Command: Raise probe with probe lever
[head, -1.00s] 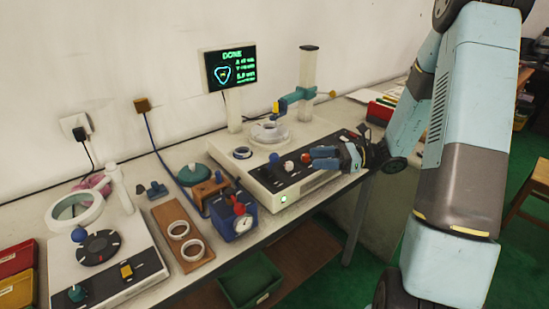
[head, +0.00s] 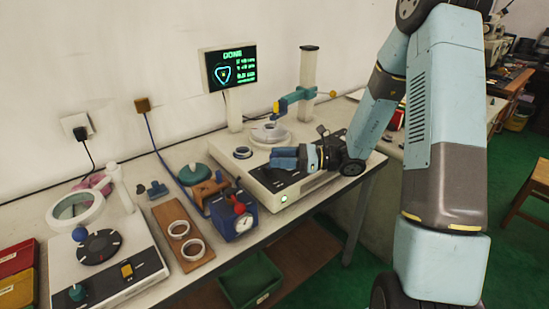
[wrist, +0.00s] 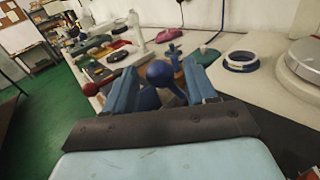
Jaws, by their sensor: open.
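The measuring machine (head: 318,178) stands on the bench. Its teal probe arm (head: 294,97) reaches left from the pale column (head: 309,70), with a yellow tip above the round stage (head: 268,133). A pale ring appears to sit on this stage. My gripper (head: 272,158) is open over the machine's front control panel and hides its lever knobs in the head view. In the wrist view, a blue ball knob (wrist: 160,72) shows between the fingers of my gripper (wrist: 162,48). Contact cannot be told. No label shows which knob is the probe lever.
A blue gauge box (head: 236,222) with a red knob stands left of the machine. A wooden board (head: 178,235) with two rings lies farther left. A green bin (head: 250,278) is below the bench front.

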